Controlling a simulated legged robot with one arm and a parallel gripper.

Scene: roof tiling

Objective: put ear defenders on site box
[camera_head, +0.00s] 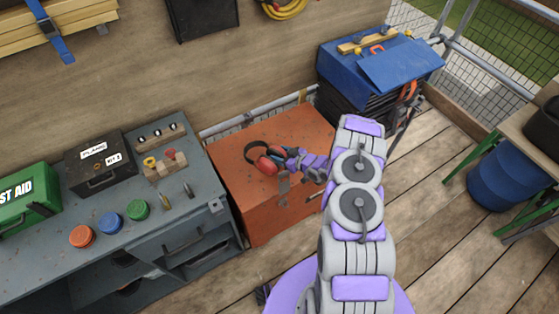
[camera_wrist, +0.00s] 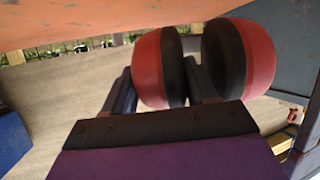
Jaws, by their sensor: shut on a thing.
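The ear defenders (camera_head: 266,165), with red and black cups and a dark headband, are in my gripper (camera_head: 282,157) over the top of the orange site box (camera_head: 300,128). In the wrist view, the two cups (camera_wrist: 150,68) sit at my gripper's fingers, and the gripper is shut on them. The orange surface of the site box (camera_wrist: 80,20) fills the top of that view, close to the cups. I cannot tell whether the ear defenders touch the lid. My arm hides the right side of the box.
A grey bench (camera_head: 180,215) at the left holds a green first aid case (camera_head: 25,200), a black case (camera_head: 98,160) and coloured round pots. A blue toolbox (camera_head: 385,65) stands behind right. A blue barrel (camera_head: 497,180) is at the right. The box lid has free room.

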